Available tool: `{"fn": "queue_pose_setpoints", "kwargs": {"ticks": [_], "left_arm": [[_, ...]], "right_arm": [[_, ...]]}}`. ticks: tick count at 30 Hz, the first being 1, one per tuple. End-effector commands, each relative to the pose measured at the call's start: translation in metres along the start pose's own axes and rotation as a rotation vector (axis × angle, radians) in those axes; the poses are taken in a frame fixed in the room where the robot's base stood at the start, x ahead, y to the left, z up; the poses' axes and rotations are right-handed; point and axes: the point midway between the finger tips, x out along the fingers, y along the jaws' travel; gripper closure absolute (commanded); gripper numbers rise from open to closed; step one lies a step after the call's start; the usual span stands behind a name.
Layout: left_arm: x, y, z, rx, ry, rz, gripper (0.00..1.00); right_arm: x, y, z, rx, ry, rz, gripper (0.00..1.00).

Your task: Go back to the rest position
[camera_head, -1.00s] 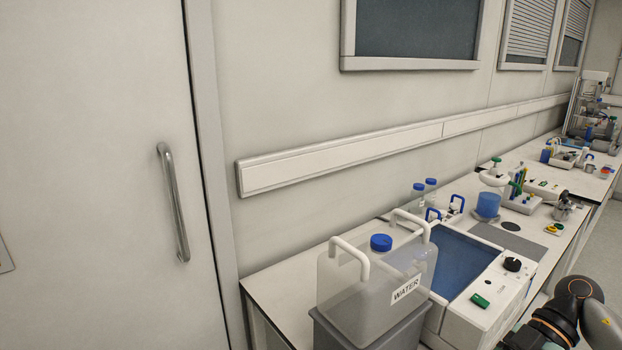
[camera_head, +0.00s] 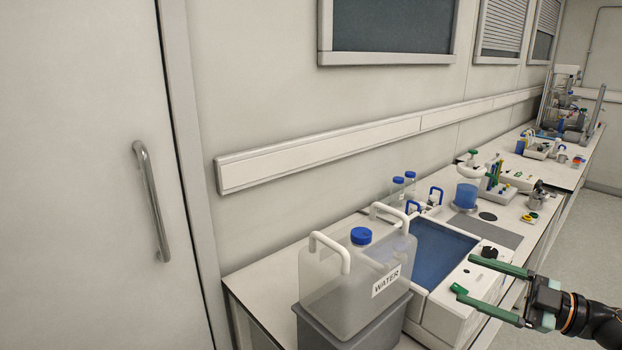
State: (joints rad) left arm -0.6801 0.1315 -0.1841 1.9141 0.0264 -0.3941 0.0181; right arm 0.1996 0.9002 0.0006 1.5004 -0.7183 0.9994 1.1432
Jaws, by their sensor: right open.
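My right gripper (camera_head: 464,275) comes in from the lower right in the head view. Its two green fingers are spread apart and point left, with nothing between them. The fingers cover part of the device's front. My left gripper and left arm are not in view.
A clear water container (camera_head: 335,290) with a blue cap stands on a grey bin (camera_head: 372,331) left of the device. Bottles (camera_head: 397,192) and small lab items stand along the bench (camera_head: 268,287). A door (camera_head: 90,180) fills the left. Floor at right (camera_head: 590,225) looks clear.

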Motion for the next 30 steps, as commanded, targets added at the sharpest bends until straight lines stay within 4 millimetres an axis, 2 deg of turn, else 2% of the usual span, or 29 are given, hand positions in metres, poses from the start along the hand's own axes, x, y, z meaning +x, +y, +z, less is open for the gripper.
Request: {"fn": "queue_pose_setpoints", "kwargs": {"ticks": [1,3,5,9,13,17,20,21,26,29,30], "left_arm": [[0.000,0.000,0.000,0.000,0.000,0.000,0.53],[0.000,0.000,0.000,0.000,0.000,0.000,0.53],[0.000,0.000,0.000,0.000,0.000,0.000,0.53],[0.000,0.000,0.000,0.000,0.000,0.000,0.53],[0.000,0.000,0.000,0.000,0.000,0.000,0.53],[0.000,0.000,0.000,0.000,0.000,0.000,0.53],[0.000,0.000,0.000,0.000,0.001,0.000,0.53],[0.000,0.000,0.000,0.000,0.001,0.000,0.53],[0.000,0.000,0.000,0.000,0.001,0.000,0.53],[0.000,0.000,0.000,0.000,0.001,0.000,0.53],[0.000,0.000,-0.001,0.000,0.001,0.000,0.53]], "right_arm": [[-0.002,0.024,0.001,-0.050,-0.007,0.117,0.18],[-0.008,0.058,0.005,-0.116,-0.040,0.277,0.18],[-0.018,0.084,0.011,-0.162,-0.088,0.408,0.18],[-0.052,0.134,0.036,-0.231,-0.269,0.670,0.18],[-0.090,0.159,0.068,-0.247,-0.496,0.831,0.18],[-0.127,0.163,0.102,-0.225,-0.737,0.903,0.18],[-0.151,0.156,0.128,-0.189,-0.921,0.905,0.18],[-0.152,0.142,0.142,-0.163,-0.966,0.883,0.18],[-0.117,0.051,0.187,-0.038,-0.957,0.771,0.18],[-0.099,-0.012,0.208,0.052,-0.956,0.706,0.18],[-0.092,-0.040,0.216,0.093,-0.956,0.679,0.18]]}}
